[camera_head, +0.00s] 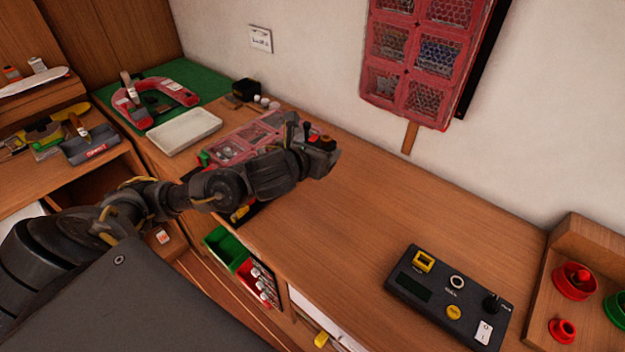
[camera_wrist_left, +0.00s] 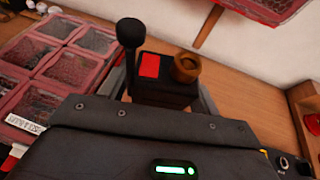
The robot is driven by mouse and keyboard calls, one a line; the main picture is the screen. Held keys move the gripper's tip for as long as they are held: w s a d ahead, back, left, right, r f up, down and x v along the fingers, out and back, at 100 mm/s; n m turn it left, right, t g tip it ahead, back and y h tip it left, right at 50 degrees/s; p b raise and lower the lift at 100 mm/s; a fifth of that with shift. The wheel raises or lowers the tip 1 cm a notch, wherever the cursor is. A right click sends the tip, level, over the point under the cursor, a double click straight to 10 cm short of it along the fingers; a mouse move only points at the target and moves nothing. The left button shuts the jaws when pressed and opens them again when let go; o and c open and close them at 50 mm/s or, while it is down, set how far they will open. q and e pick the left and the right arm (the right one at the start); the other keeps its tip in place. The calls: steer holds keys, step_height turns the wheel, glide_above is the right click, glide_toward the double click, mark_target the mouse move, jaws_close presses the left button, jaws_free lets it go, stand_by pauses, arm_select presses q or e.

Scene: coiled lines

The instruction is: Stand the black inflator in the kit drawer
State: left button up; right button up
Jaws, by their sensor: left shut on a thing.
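My left gripper (camera_head: 318,158) is above the wooden worktop, beside the red-framed compartment case. It is shut on a small black block-shaped thing, apparently the black inflator (camera_wrist_left: 165,92). In the left wrist view this has a red square and a brass-coloured ring on top, and a black round-headed lever stands beside it. In the head view the inflator (camera_head: 322,142) is small and mostly hidden by the gripper. An open drawer (camera_head: 222,243) below the worktop's front edge, apparently the kit drawer, shows green and red compartments and several small red-and-white items. My right gripper is not in view.
A black control box (camera_head: 418,288) lies at the right front. A wooden tray (camera_head: 540,310) with red and green rings stands at far right. A red-framed case (camera_head: 232,150), a white tray (camera_head: 185,131) and a green mat (camera_head: 205,112) are behind left. The middle worktop is clear.

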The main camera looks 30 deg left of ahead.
arm_select(q)
steer(key=shift+a, duration=0.2)
steer(key=shift+s+a, duration=0.1)
steer(key=shift+a, duration=0.05)
steer(key=shift+s+a+f, duration=0.1)
steer(key=shift+a, duration=0.1)
steer(key=shift+a+f, duration=0.15)
steer(key=shift+a, duration=0.15)
steer(key=shift+s+a+f, duration=0.2)
steer(key=shift+a, duration=0.2)
steer(key=s+a+f+m+h+b, duration=0.1)
steer(key=s+a+m+h, duration=0.1)
steer(key=s+a, duration=0.2)
steer(key=a, duration=0.3)
steer(key=shift+a+f+b, duration=0.2)
steer(key=shift+f+b, duration=0.1)
steer(key=shift+b, duration=0.05)
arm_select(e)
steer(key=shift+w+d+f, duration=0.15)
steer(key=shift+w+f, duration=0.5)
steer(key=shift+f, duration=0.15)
arm_select(q)
steer(key=shift+s+h, duration=0.15)
steer(key=shift+h, duration=0.15)
